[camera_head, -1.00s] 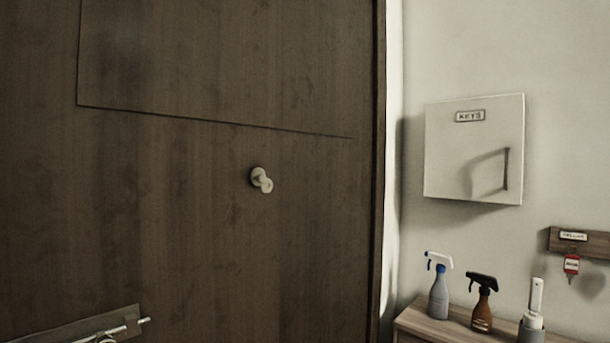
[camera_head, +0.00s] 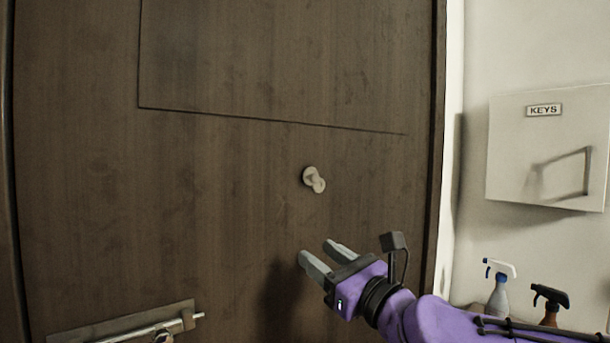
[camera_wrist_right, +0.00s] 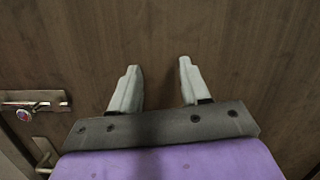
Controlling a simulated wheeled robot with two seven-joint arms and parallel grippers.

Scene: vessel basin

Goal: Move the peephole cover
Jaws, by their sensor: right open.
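The peephole cover (camera_head: 314,179) is a small pale round piece with a knob-like flap on the brown wooden door (camera_head: 220,190). It sits below the long groove in the door, right of the door's middle. My right gripper (camera_head: 319,254) is below the cover in the head view, open and empty, apart from it. In the right wrist view its two grey fingers (camera_wrist_right: 157,79) are spread in front of bare door wood; the cover is not in that view. My left gripper is not in view.
A latch bar (camera_head: 140,325) is on the door at lower left; it also shows in the right wrist view (camera_wrist_right: 35,103). A white key box (camera_head: 547,150) hangs on the wall at right, above two spray bottles (camera_head: 498,288).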

